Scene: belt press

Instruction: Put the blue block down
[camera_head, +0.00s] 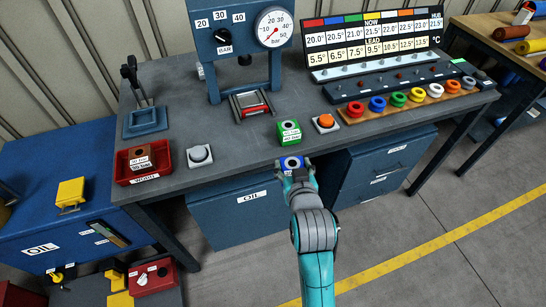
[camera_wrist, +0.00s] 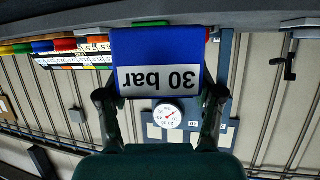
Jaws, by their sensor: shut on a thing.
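My gripper (camera_head: 294,169) is shut on the block, one finger on each side, and the fingers also show in the wrist view (camera_wrist: 160,92). The block is held at the bench's front edge, in front of the green block (camera_head: 289,133). Its underside is hidden, and I cannot tell whether it touches anything.
The grey bench (camera_head: 221,147) carries a press (camera_head: 250,104), an orange button (camera_head: 325,121), a grey button (camera_head: 199,154) and a red tray (camera_head: 123,176) holding a labelled block (camera_head: 140,158). Coloured rings stand in a row at right. Blue drawers (camera_head: 240,212) lie below. Bare bench top shows left of the green block.

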